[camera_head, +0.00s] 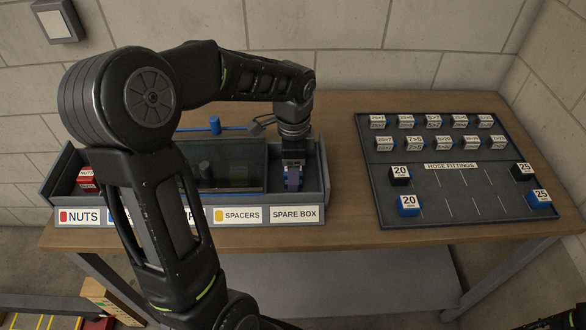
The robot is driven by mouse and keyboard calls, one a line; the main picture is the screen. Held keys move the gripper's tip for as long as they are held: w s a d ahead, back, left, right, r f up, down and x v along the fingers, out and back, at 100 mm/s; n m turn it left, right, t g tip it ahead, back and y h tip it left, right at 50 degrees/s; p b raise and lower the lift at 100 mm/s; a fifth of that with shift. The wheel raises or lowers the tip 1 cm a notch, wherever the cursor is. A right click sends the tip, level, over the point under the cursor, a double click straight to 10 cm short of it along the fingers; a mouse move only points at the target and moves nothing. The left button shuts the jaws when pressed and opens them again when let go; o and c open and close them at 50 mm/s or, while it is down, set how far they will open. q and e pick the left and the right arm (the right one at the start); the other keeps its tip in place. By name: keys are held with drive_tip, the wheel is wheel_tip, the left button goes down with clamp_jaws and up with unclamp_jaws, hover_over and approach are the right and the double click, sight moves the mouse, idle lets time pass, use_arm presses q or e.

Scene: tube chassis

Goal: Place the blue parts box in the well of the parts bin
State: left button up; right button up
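The long grey parts bin (240,197) stands on the wooden table, with labels along its front including NUTS, SPACERS and SPARE BOX. My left arm crosses the view, and its gripper (292,180) points down into the bin's right end compartment, behind the SPARE BOX label. A small blue and purple thing shows at the fingertips. I cannot tell whether it is the blue parts box or whether the fingers are shut on it. A red box (87,180) sits in the left end compartment. My arm hides part of the bin's middle. My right gripper is not clearly seen.
A blue rod-like thing (213,126) shows at the bin's back edge. A dark HOSE FITTINGS board (455,190) with several labelled blocks lies on the right of the table. A strip of bare table (340,150) lies between bin and board. Block walls stand behind.

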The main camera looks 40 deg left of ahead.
use_arm(q)
wheel_tip(320, 180, up, 12)
drive_tip(key=shift+r, duration=0.15)
idle(0.6)
idle(0.6)
